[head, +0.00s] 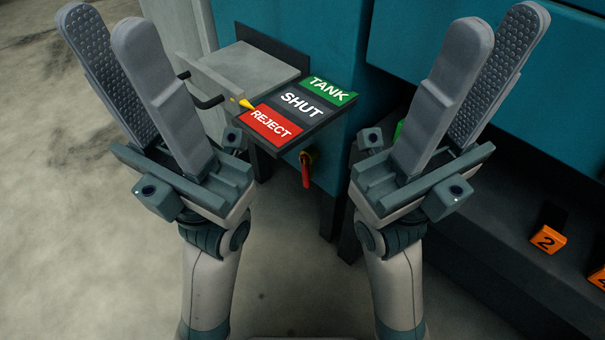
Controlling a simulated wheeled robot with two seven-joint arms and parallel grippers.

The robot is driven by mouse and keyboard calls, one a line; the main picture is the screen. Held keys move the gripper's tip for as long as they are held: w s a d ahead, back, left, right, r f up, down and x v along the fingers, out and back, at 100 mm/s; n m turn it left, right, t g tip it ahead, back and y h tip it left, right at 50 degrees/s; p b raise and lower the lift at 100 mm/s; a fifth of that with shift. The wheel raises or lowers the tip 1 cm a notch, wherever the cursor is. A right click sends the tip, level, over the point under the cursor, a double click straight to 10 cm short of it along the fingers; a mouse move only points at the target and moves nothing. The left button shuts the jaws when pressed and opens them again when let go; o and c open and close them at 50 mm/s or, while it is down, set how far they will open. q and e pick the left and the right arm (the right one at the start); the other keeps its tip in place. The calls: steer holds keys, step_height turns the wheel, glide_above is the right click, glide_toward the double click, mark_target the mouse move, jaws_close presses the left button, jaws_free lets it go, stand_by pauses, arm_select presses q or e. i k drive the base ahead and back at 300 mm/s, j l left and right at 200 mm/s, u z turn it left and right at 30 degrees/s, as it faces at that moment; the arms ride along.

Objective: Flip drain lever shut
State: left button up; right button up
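The drain lever appears to be the black bent handle (207,102) at the left of the label plate, partly hidden by a grey plate. A yellow pointer (242,103) beside it points to the red REJECT label (270,123). The dark SHUT label (301,104) is in the middle and the green TANK label (328,91) is at the far end. My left gripper (108,22) is open and empty, left of the lever and apart from it. My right gripper (500,25) is open and empty, right of the label plate.
A red-handled valve (306,168) hangs under the label plate on the blue machine (400,110). A grey plate (243,70) stands out above the lever. An orange block marked 2 (547,239) lies on a dark shelf at right. Bare floor lies at left.

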mark_target(304, 159)
steer(key=j+z, duration=0.2)
steer(key=j, duration=0.65)
steer(key=k+j+z, duration=0.15)
steer(key=j, duration=0.7)
